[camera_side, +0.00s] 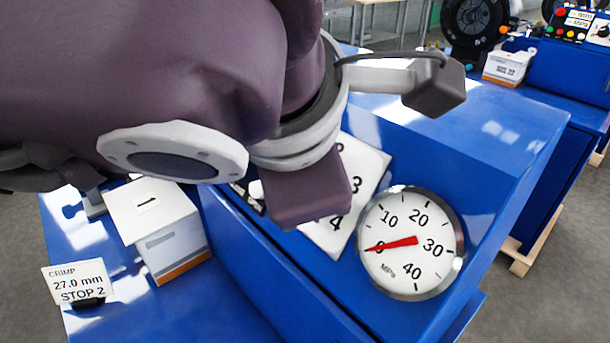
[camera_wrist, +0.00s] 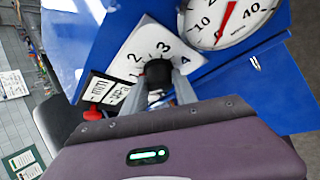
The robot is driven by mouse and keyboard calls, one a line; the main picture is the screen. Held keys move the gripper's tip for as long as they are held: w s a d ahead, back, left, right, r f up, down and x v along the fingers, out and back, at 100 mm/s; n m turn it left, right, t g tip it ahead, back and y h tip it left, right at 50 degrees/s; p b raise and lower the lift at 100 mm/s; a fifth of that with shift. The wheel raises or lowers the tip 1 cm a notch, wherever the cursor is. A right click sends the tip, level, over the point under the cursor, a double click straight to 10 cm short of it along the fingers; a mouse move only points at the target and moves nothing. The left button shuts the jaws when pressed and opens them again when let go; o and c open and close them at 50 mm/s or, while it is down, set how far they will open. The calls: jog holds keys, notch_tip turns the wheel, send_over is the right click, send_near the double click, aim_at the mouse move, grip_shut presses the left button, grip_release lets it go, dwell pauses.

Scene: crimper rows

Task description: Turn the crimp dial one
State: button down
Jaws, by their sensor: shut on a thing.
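The crimp dial shows in the wrist view as a black knob (camera_wrist: 158,72) on a white plate (camera_wrist: 140,48) numbered 1 to 4. My gripper (camera_wrist: 161,84) is shut on the knob, with one grey finger on each side of it. I cannot tell which number the knob points at. In the side view the dial plate (camera_side: 368,163) shows only in part, with 3 and 4 readable. My gripper's body covers the knob and fingertips there. A card (camera_side: 78,285) at the lower left reads "CRIMP 27.0 mm STOP 2".
A round MPa gauge (camera_side: 410,243) sits right of the dial, its red needle at 0. In the wrist view a red button (camera_wrist: 98,114) and black-and-white labels (camera_wrist: 105,90) lie beside the plate.

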dwell(0.3)
jog(key=c, duration=1)
grip_release()
jog(key=shift+d+f, duration=0.1)
jog(key=shift+o, duration=0.2)
